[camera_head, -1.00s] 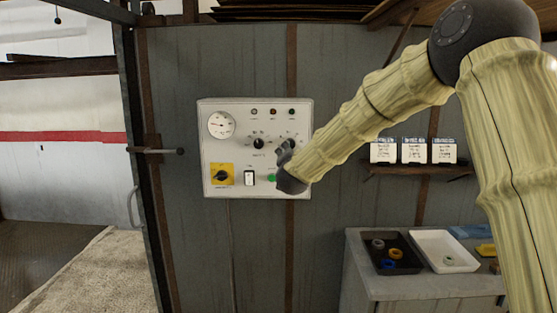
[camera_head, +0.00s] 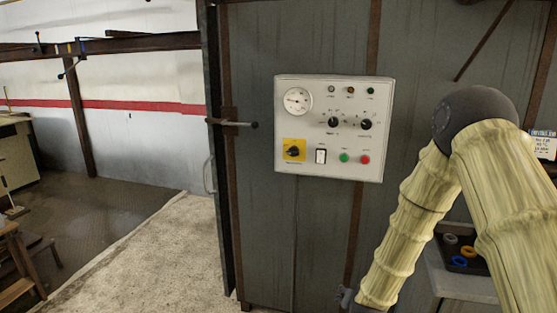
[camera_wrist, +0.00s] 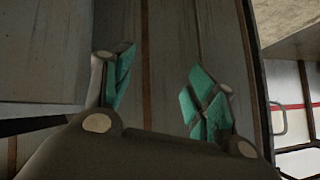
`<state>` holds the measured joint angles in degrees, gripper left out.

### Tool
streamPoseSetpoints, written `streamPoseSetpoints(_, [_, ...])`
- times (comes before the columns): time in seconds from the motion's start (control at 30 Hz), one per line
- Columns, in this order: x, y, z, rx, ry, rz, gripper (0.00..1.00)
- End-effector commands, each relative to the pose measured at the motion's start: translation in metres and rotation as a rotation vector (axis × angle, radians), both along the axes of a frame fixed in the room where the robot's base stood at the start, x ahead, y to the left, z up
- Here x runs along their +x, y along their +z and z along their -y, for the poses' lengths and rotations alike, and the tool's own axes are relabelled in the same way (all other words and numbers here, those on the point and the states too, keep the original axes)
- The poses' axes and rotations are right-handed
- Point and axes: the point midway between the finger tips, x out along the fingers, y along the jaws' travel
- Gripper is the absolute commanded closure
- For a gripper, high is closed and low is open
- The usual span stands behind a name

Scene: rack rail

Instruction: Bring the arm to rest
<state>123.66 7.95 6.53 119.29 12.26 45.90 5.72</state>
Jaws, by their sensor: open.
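My arm (camera_head: 425,205), in a yellowish ribbed cover, reaches down along the right of the head view. My gripper (camera_head: 346,298) shows only in part at the bottom edge there, below the control panel and apart from it. In the wrist view my gripper (camera_wrist: 160,92) is open, its two green-padded fingers spread with nothing between them. The white control panel (camera_head: 328,130) hangs on the grey wall, with a gauge, knobs, a yellow switch plate and green and red buttons, all uncovered.
A grey cabinet (camera_head: 462,287) with a black tray (camera_head: 440,243) of coloured rings stands at the right, partly behind my arm. A door handle bar (camera_head: 235,124) sticks out left of the panel.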

Motion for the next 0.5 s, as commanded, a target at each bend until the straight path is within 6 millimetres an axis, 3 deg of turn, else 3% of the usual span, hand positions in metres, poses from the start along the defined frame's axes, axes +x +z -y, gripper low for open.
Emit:
streamPoseSetpoints(0.03, [-0.024, -0.023, -0.001, -0.011, 0.019, -0.051, 0.43])
streamPoseSetpoints(0.2, [-0.100, -0.085, -0.005, -0.040, 0.090, -0.209, 0.43])
streamPoseSetpoints(0.37, [-0.180, -0.133, -0.006, -0.063, 0.159, -0.360, 0.43])
streamPoseSetpoints(0.5, [-0.255, -0.164, -0.007, -0.074, 0.222, -0.497, 0.43])
